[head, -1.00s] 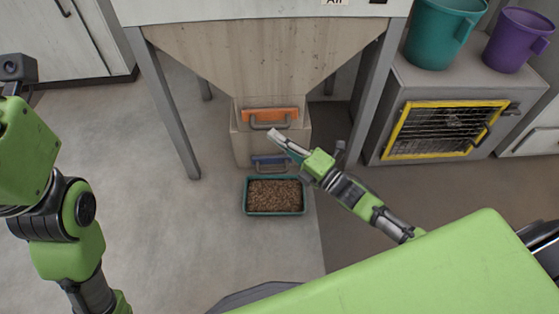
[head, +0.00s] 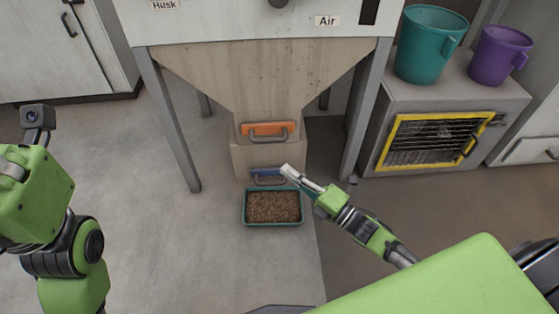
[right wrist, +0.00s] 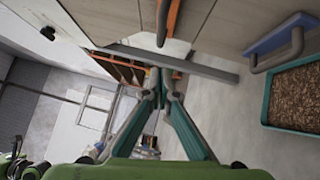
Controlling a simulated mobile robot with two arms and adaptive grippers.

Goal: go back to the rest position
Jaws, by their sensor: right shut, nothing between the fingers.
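My right gripper (head: 288,170) is shut and empty. In the head view it shows in front of the hopper machine, just right of the blue slide handle (head: 266,181). In the right wrist view its two fingers (right wrist: 163,88) meet at the tips with nothing between them. My left arm stands at the left edge of the head view, and its gripper fingers are not visible.
A teal tray (head: 246,210) full of brown pellets sits on the floor under the hopper outlet. An orange slide (head: 258,129) is above the blue one. A teal bucket (head: 423,50) and a purple bucket (head: 497,58) stand on a grey cabinet (head: 392,105) at right.

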